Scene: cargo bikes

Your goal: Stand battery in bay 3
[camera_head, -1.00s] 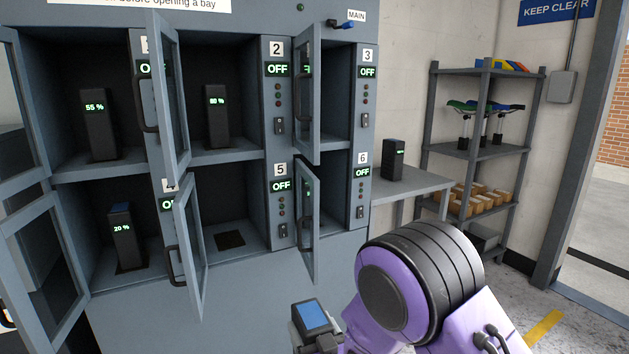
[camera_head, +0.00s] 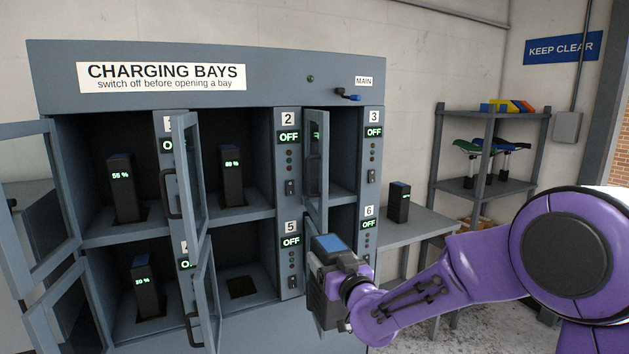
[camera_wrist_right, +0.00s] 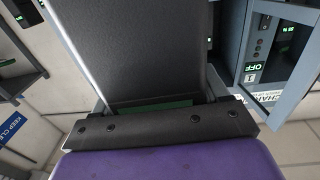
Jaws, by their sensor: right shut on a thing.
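My right gripper (camera_head: 345,270) is in front of the lower right of the cabinet and is shut on a battery (camera_head: 330,244) with a blue top. The held battery (camera_wrist_right: 140,50) fills the middle of the right wrist view as a dark block. Bay 3 (camera_head: 342,170) is the upper right compartment, with its door (camera_head: 315,155) swung open and its panel (camera_head: 374,150) reading OFF. The door hides part of its inside. No battery shows in the visible part of bay 3. My left gripper is not in view.
Batteries stand in bay 1 (camera_head: 125,188), bay 2 (camera_head: 232,175) and bay 4 (camera_head: 145,285). Bay 5 (camera_head: 245,265) shows an empty floor slot. Another battery (camera_head: 399,202) stands on a side table (camera_head: 415,226). Open doors jut out before the cabinet. A shelf rack (camera_head: 485,185) stands right.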

